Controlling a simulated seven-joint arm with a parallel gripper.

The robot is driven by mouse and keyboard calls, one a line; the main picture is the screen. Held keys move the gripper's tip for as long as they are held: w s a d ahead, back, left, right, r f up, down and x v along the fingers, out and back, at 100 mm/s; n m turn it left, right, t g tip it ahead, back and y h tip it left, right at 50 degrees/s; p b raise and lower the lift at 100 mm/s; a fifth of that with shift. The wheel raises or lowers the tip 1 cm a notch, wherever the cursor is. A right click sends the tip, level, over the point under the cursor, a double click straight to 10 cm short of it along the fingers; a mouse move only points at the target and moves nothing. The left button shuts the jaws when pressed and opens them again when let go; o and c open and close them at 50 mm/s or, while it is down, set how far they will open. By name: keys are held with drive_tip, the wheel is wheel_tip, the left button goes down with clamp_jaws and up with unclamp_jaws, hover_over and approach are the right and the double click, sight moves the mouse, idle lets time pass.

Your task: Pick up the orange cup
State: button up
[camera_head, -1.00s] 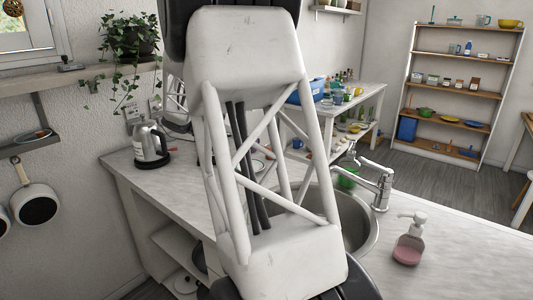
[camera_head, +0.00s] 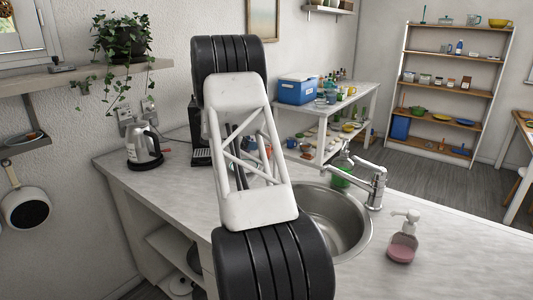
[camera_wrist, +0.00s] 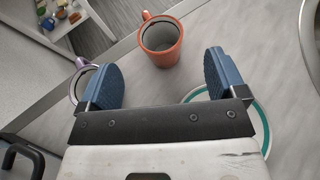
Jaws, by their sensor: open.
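The orange cup (camera_wrist: 161,46) stands upright on the counter in the wrist view, near the counter's edge, its handle toward the upper left. My gripper (camera_wrist: 160,78) is open, with its two blue fingers spread apart. The cup appears between and beyond the fingertips, apart from both. In the head view my arm hides much of the counter's far part; a small orange patch beside the arm may be the cup, but I cannot tell.
In the wrist view, a teal-rimmed plate (camera_wrist: 264,128) lies under the right finger. A purple-rimmed cup (camera_wrist: 76,84) is by the left finger. In the head view, a kettle (camera_head: 143,147) stands left, a sink (camera_head: 352,238) and soap dispenser (camera_head: 403,240) right.

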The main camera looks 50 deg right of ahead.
drive_tip(key=shift+d, duration=0.1)
drive_tip(key=shift+x, duration=1.25)
drive_tip(key=shift+x, duration=2.6)
drive_tip(key=shift+r, duration=0.1)
drive_tip(key=shift+c, duration=0.2)
drive_tip(key=c, duration=1)
